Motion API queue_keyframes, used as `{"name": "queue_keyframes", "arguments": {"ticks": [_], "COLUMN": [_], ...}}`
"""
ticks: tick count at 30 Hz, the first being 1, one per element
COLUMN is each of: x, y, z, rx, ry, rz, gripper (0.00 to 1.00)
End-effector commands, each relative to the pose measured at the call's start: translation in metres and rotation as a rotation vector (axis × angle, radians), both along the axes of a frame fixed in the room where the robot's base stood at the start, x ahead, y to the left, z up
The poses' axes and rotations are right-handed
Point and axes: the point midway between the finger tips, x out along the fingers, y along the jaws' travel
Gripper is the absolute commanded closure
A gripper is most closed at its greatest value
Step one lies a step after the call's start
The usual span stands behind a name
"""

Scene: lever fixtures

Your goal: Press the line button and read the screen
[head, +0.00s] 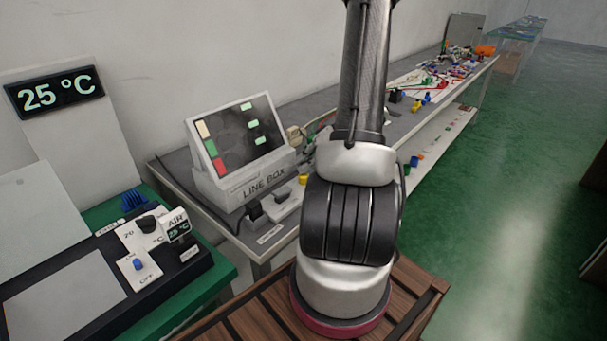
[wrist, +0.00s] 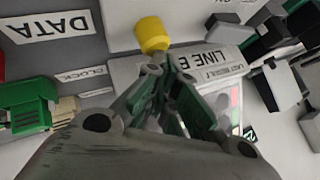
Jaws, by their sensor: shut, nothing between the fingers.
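The LINE BOX (head: 218,190) stands on the grey bench, with a tilted dark screen (head: 238,138) on top. The screen has cream, green and red blocks at its left and several small pale-green blocks; any text is too small to read. A yellow knob-like piece (head: 303,180) sits near the box's right front. In the wrist view, a yellow cylinder (wrist: 152,35) lies just beyond my gripper (wrist: 168,70), which is shut and empty. I cannot tell whether the fingertips touch it. Part of a "LINE B" label (wrist: 225,60) shows beside the fingers. My arm hides the gripper in the head view.
A 25 °C display (head: 55,92) and a black control panel (head: 150,255) are at left. Labels DATA (wrist: 57,26) and CLOCK (wrist: 82,75), a green connector (wrist: 25,105) and black-and-white parts (wrist: 278,85) crowd the fingers. Green floor (head: 500,220) at right is clear.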

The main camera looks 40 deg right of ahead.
Motion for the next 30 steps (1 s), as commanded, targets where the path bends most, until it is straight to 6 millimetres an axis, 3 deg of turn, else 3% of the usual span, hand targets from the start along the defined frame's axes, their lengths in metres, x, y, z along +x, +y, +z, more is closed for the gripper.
{"name": "queue_keyframes", "arguments": {"ticks": [20,30], "x": [0.0,0.0], "y": [0.0,0.0], "z": [-0.005,0.01], "rx": [-0.001,-0.002], "ry": [0.0,-0.002], "rz": [0.001,0.0], "gripper": [1.0,1.0]}}
